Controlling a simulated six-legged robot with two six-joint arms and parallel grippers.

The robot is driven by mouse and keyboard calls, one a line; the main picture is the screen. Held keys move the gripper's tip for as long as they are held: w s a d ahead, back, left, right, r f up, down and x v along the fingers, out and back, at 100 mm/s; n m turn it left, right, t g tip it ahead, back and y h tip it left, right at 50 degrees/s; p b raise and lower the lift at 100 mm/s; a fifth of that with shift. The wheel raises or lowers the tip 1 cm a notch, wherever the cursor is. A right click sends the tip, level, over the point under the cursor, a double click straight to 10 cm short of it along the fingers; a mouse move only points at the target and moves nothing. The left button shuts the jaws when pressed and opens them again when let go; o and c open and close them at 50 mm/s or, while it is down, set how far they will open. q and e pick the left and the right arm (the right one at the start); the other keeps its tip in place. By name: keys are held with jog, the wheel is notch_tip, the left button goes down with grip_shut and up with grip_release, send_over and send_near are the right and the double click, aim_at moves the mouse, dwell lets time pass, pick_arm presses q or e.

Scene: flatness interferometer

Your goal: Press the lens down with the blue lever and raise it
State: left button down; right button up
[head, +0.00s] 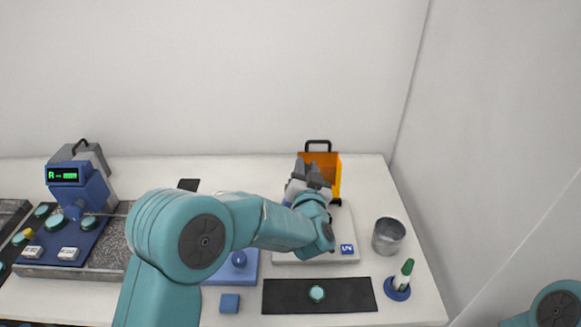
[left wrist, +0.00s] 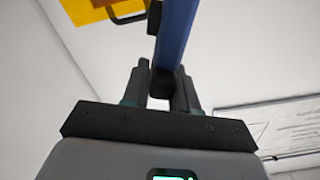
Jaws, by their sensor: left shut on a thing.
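My left gripper (head: 309,174) reaches over the white base (head: 347,252) of the instrument with the orange housing (head: 327,160). In the left wrist view its two dark fingers (left wrist: 160,85) are shut on a blue bar with a black end, the blue lever (left wrist: 177,32), which runs up out of the picture. In the head view my wrist and fingers hide most of the lever and the middle of the instrument. I cannot make out the lens under the lever. My right gripper is out of view; only a right arm joint shows at the lower right.
Right of the base stand a metal cup (head: 388,236) and a green-tipped white bottle (head: 403,274) on a blue stand. In front lies a black mat (head: 350,295) with a green disc (head: 317,294). A blue block (head: 229,303) and a display instrument (head: 77,185) are to the left.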

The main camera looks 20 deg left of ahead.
pick_arm(q)
jog(key=w+d+f+m+b, duration=0.1)
jog(key=d+f+m, duration=0.5)
jog(key=f, duration=0.1)
jog(key=w+d+f+m+b, duration=0.1)
jog(key=d+f+m, duration=0.2)
jog(key=f+m, duration=0.1)
jog(key=shift+w+d+b, duration=0.2)
jog(key=shift+w+b, duration=0.1)
jog(key=shift+w, duration=0.05)
jog(key=shift+w+d+f+m+b, duration=0.15)
jog(key=shift+f+m+b, duration=0.25)
jog(key=shift+f+m, duration=0.7)
jog(key=c, duration=1)
grip_release()
jog(key=shift+o, duration=0.2)
